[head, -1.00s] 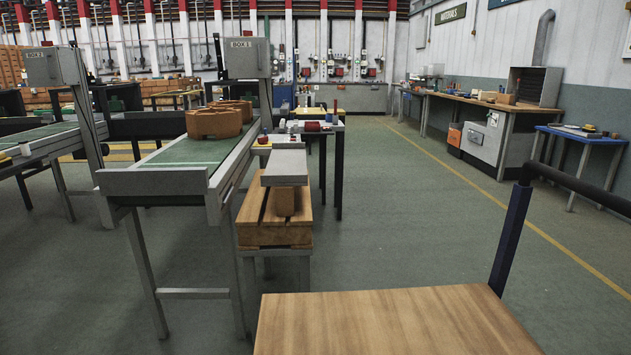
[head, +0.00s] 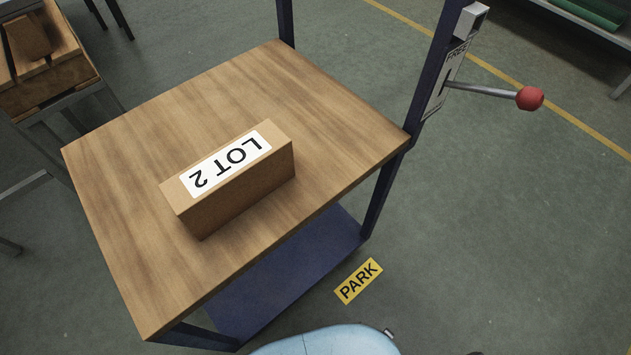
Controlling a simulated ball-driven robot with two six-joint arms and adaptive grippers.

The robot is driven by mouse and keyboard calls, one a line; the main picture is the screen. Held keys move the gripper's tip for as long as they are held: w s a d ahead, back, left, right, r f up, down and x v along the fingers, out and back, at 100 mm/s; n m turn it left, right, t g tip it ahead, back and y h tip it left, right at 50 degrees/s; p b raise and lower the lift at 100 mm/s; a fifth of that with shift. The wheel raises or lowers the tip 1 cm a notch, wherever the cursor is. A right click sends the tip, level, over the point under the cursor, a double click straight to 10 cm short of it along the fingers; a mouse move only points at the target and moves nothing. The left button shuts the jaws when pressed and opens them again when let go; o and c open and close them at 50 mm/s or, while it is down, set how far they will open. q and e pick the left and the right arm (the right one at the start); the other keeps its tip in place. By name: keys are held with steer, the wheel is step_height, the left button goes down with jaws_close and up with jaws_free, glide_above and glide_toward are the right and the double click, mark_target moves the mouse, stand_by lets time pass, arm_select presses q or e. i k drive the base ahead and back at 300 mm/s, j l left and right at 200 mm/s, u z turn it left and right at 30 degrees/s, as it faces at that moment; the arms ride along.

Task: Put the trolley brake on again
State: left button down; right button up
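The trolley has a wooden top (head: 330,95), dark blue posts and a blue lower shelf (head: 290,275). On its right post sits a brake plate (head: 447,80) with a label that seems to read "FREE". A grey lever with a red ball knob (head: 530,98) sticks out from the plate to the right, close to level in the picture. Neither gripper shows in the head view.
A yellow "PARK" sign (head: 358,281) lies on the green floor beside the trolley. A yellow floor line (head: 480,70) runs behind the lever. The floor at right is clear.

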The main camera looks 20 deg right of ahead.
mark_target(528, 99)
steer(key=l+z, duration=0.2)
steer(key=z, duration=0.2)
steer(key=k+l+z, duration=0.1)
steer(key=l+z, duration=0.35)
steer(key=z, duration=0.3)
steer(key=k+l+z, duration=0.35)
steer(key=i+j, duration=0.1)
steer(key=j, duration=0.05)
